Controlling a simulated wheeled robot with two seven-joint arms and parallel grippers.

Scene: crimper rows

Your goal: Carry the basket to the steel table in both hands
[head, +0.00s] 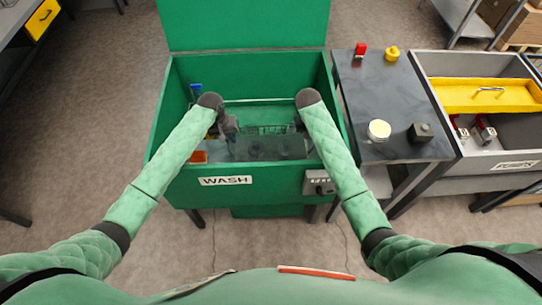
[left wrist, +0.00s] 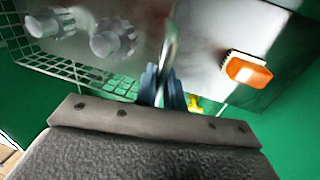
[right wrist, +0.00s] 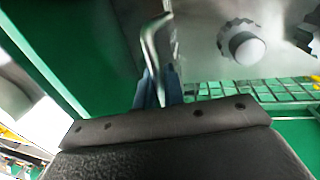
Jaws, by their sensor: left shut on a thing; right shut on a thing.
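The wire basket (head: 265,129) is inside the green wash tank (head: 190,182), with round toothed parts (head: 256,150) in it. Its mesh also shows in the left wrist view (left wrist: 75,70) and the right wrist view (right wrist: 275,91). My left gripper (head: 231,128) is shut on a metal basket handle (left wrist: 170,40) at the left end. My right gripper (right wrist: 158,88) is shut on the other handle (right wrist: 153,45) at the right end; in the head view my forearm mostly hides it. The dark steel table (head: 375,95) stands directly right of the tank.
On the steel table are a red item (head: 361,50), a yellow item (head: 392,54), a pale round tub (head: 379,130) and a dark block (head: 420,132). Its middle is clear. An orange brush (left wrist: 246,70) lies left in the tank. The raised lid (head: 245,25) stands behind.

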